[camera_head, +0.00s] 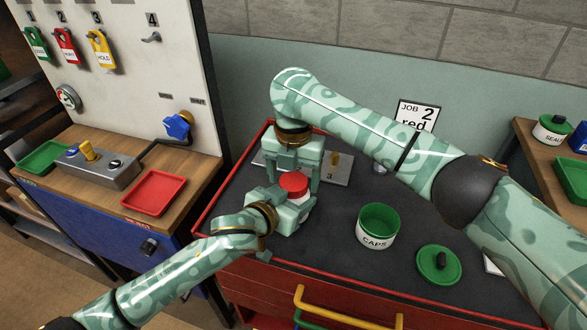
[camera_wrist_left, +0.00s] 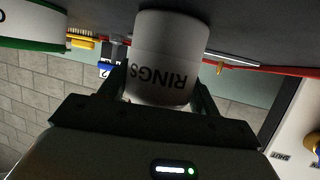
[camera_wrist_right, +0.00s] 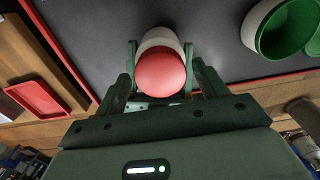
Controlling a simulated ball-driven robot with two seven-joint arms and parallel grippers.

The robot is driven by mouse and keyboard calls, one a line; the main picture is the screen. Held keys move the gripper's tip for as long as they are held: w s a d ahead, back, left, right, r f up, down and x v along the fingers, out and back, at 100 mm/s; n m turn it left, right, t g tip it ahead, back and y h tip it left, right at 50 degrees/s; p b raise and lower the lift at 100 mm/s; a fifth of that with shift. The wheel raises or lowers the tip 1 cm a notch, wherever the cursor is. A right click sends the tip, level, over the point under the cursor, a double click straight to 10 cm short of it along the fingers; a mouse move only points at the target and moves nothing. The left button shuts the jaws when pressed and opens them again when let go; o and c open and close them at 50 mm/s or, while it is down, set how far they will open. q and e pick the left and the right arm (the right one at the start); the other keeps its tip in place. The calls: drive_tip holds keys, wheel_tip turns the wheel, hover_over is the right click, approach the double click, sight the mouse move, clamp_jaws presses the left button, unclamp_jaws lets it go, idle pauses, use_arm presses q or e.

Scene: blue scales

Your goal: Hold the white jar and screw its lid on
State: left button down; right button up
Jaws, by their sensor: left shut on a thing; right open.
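The white jar (camera_head: 301,203) stands on the dark bench top with a red lid (camera_head: 293,183) on its mouth. Its RINGS label shows upside down in the left wrist view (camera_wrist_left: 168,75). I cannot tell how tightly the lid sits. My left gripper (camera_head: 292,205) is shut on the jar's body from the side and hides much of it in the head view. My right gripper (camera_head: 295,176) points down from above, open, its fingers on either side of the lid. In the right wrist view the lid (camera_wrist_right: 161,74) lies between the fingers.
A grey plate marked 3 (camera_head: 338,172) lies behind the right gripper. A red tray (camera_head: 154,193) is on the left bench. The bench has a raised red edge.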

drive_tip(key=c, duration=1)
drive_tip(key=m, duration=1.3)
drive_tip(key=shift+m, duration=0.3)
drive_tip(key=o, duration=1.1)
drive_tip(key=shift+c, duration=0.2)
drive_tip(key=shift+r, duration=0.1)
